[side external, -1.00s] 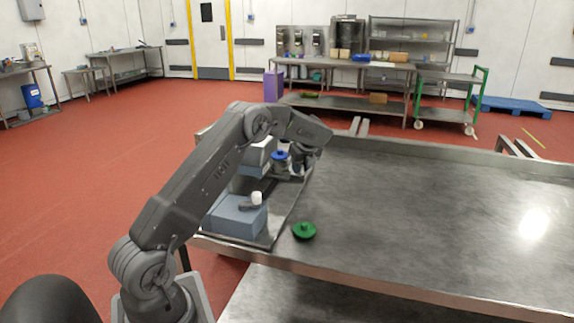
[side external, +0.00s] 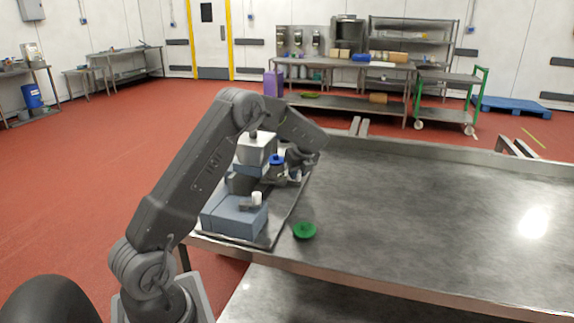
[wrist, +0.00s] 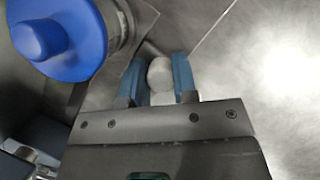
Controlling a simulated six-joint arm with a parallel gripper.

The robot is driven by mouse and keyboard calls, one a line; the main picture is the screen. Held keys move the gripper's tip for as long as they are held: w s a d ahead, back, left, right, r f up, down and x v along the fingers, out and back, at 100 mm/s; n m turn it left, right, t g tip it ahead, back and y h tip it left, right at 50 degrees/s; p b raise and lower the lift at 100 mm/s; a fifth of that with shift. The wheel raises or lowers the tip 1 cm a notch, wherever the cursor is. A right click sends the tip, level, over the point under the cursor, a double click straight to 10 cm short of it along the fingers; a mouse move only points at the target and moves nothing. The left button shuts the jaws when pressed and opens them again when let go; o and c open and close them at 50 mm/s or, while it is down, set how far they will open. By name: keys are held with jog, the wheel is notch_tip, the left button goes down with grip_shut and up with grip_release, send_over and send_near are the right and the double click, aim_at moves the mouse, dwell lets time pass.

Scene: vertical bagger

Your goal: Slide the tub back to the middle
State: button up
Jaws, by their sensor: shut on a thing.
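My gripper (wrist: 160,85) has its two blue fingers on either side of a small white round-topped piece (wrist: 159,75). It is shut on this piece, which also shows as a small pale spot in the side view (side external: 298,176). A grey round container with a blue knobbed lid (side external: 277,160) stands close to the left of the gripper; its blue lid (wrist: 62,38) fills the upper left of the wrist view. I cannot tell for sure which of these is the tub. My arm partly hides this spot in the side view.
A blue-grey box with a white knob (side external: 236,215) stands at the near end of the dark tray (side external: 283,212). A pale hopper-like block (side external: 256,148) stands behind it. A green knobbed disc (side external: 304,231) lies beside the tray. The steel table (side external: 430,215) is clear to the right.

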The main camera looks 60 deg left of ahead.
jog(key=shift+s+d, duration=0.65)
jog(key=shift+s, duration=0.05)
jog(key=o, duration=1)
jog(key=shift+v, duration=2.55)
jog(key=v, duration=1.4)
jog(key=shift+f, duration=0.1)
